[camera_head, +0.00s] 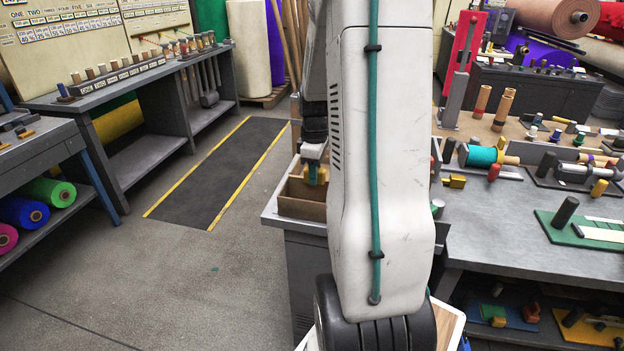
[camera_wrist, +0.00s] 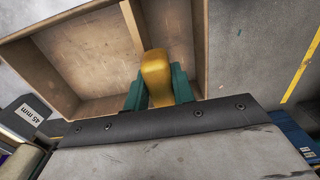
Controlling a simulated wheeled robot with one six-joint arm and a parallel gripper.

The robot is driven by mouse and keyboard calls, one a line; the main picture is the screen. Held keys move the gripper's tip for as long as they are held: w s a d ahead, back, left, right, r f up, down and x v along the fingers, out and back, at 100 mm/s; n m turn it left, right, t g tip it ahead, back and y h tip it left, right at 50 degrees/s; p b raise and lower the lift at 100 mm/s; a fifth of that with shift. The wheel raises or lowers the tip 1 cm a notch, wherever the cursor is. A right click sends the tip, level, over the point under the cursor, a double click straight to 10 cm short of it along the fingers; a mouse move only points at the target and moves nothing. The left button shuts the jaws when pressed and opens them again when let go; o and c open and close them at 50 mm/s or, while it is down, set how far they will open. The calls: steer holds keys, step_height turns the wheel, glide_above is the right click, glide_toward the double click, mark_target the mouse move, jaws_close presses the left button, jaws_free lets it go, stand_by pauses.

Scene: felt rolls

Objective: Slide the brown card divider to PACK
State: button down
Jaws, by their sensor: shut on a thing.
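An open brown box (camera_wrist: 62,42) fills the upper part of the wrist view. It also shows in the head view (camera_head: 302,208) at the bench's left end, partly behind my arm. A thin brown divider (camera_wrist: 132,22) stands across the box, with a wider compartment on its left and a narrower one on its right in the wrist view. A yellow grip (camera_wrist: 155,66) is at the divider's near end; their join is hidden. My gripper (camera_wrist: 158,88), with green fingers, is shut on the yellow grip. It also shows in the head view (camera_head: 316,172). No PACK marking is readable.
A "45 mm" label (camera_wrist: 30,112) is left of the box in the wrist view. Right of my arm, the grey bench (camera_head: 505,235) carries rolls, pegs and a green board (camera_head: 588,230). Left of the box, the floor is clear around a dark yellow-edged mat (camera_head: 220,170).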

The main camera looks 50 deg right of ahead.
steer(key=d, duration=0.1)
steer(key=w+d, duration=0.1)
steer(key=d, duration=0.1)
steer(key=shift+w+d, duration=0.1)
steer(key=shift+w, duration=0.05)
steer(key=c, duration=1.2)
jaws_free()
steer(key=shift+o, duration=0.2)
step_height(320, 180, up, 8)
